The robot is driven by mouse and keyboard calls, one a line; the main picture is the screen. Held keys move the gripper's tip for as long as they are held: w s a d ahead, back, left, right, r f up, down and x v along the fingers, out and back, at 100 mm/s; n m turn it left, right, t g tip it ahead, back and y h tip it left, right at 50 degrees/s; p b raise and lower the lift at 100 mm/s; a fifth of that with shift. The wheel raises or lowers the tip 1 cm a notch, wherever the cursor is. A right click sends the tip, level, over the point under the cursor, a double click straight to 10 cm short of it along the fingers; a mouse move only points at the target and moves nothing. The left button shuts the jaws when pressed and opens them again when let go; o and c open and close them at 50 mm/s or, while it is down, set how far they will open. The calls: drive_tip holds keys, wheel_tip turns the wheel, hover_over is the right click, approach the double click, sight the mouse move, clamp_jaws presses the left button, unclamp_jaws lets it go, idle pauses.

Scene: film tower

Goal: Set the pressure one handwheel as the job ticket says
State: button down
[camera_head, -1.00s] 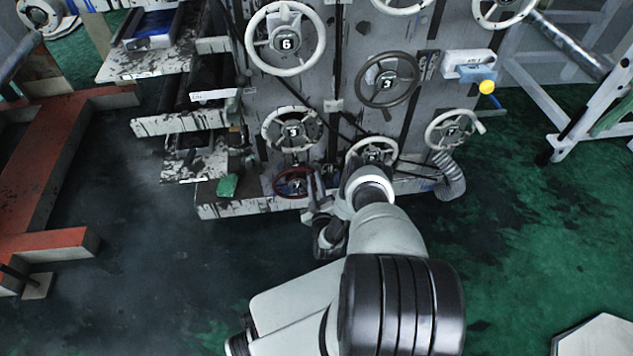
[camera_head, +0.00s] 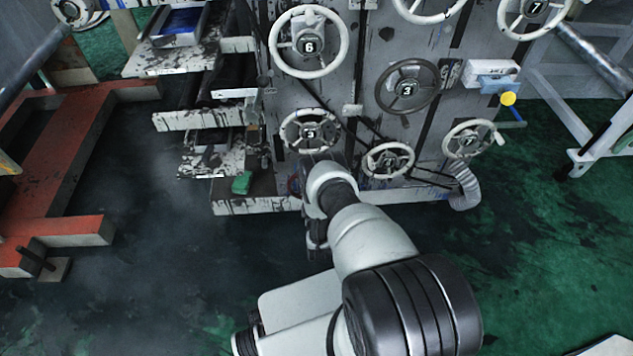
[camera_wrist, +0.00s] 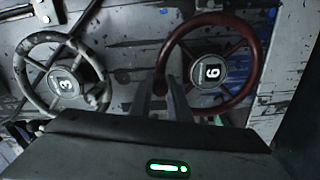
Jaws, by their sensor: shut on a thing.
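A dark red handwheel (camera_wrist: 213,63) fills the right of the wrist view, with a number plate at its hub that looks like 6 or 9. In the head view only a sliver of this red wheel (camera_head: 293,185) shows low on the machine, beside my arm. My gripper (camera_wrist: 165,92) is shut on the left part of the red wheel's rim. My arm hides the fingers in the head view. I cannot read which wheel is labelled pressure one, and no readable job ticket shows.
A grey handwheel (camera_wrist: 64,75) stands left of the red one. Pale wheels (camera_head: 310,132), (camera_head: 388,160) and a dark wheel (camera_head: 407,87) sit close around my arm. A ribbed hose (camera_head: 466,187) is at the right. Green floor (camera_head: 540,220) is open to the right.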

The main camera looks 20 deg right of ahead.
drive_tip(key=shift+w+a+r, duration=0.1)
drive_tip(key=shift+w+a, duration=0.05)
drive_tip(key=shift+a, duration=0.05)
idle(0.3)
drive_tip(key=c, duration=1.7)
unclamp_jaws()
drive_tip(key=shift+o, duration=0.2)
